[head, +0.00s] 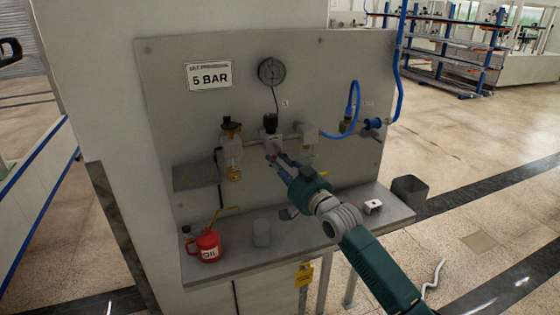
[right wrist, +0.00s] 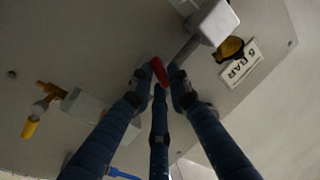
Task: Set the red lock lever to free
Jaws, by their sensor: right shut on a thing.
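The red lock lever (right wrist: 159,72) is a small red bar in the right wrist view, between the fingertips of my right gripper (right wrist: 161,80). The gripper is shut on it. In the head view my right gripper (head: 277,160) reaches in from the lower right to the air line on the panel, below a regulator with a dark knob (head: 270,121). The fingers hide most of the lever there, so its exact angle and any markings cannot be read. My left gripper is not in view.
The grey panel (head: 350,70) carries a gauge (head: 271,71), a 5 BAR sign (head: 208,76), an amber-bowled filter (head: 232,150) and a blue hose (head: 354,105).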

